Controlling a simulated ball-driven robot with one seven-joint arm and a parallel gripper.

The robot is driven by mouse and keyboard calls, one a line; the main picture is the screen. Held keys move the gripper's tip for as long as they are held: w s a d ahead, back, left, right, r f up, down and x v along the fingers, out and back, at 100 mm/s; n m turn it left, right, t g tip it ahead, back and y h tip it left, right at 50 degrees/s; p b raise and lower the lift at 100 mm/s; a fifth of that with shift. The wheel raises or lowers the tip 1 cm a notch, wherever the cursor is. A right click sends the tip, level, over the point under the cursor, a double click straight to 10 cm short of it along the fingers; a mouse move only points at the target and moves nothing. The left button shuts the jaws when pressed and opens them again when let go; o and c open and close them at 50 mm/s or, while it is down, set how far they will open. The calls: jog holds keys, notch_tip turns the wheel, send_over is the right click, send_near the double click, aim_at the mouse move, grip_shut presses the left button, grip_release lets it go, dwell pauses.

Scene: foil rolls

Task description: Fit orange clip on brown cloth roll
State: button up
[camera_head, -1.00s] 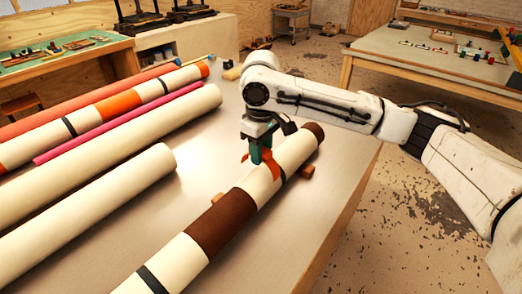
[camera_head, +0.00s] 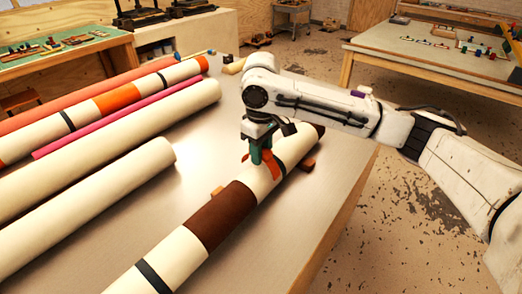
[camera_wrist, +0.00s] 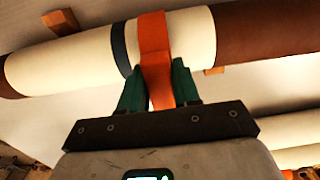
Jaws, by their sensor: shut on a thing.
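The brown cloth roll (camera_head: 224,213) lies slantwise on the table, with cream, brown and black bands. My gripper (camera_head: 261,158), with teal fingers, is over a cream stretch in its far half. It is shut on the orange clip (camera_head: 271,168), which shows as a curved strip at the roll. In the wrist view the clip (camera_wrist: 155,50) passes across the cream cloth right beside a black band (camera_wrist: 121,45), between the fingers (camera_wrist: 159,85). The clip seems to touch the roll. Its far side and how far it wraps round are hidden.
Wooden blocks (camera_head: 308,164) show beside the roll. Several other rolls, cream (camera_head: 105,190), pink (camera_head: 120,118) and orange-banded (camera_head: 118,99), lie to the left.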

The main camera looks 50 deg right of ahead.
jog(key=shift+f, duration=0.2)
jog(key=shift+f+b, duration=0.5)
jog(key=shift+f, duration=0.45)
jog(key=shift+f, duration=0.15)
